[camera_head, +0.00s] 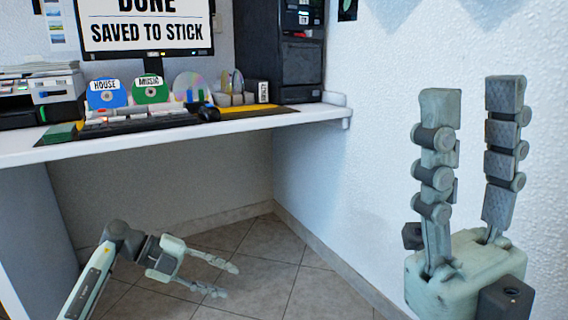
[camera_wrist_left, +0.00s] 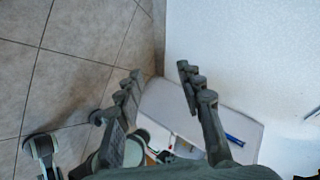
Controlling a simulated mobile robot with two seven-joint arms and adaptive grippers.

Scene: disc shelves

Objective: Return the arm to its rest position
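My left gripper (camera_head: 229,279) hangs low in front of the desk, over the tiled floor, with its arm coming in from the lower left. Its two fingers are spread apart with nothing between them. It also shows in the left wrist view (camera_wrist_left: 159,72), where the fingers are apart and empty. My right gripper (camera_head: 472,88) stands upright at the right, close to the camera and in front of the white wall. Its two fingers are apart and empty.
The white desk (camera_head: 225,125) holds a house disc (camera_head: 107,97), a music disc (camera_head: 150,93), a keyboard (camera_head: 135,122), a mouse (camera_head: 209,112) and a printer (camera_head: 50,92). The monitor (camera_head: 146,50) reads "DONE SAVED TO STICK". Floor below the desk is clear.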

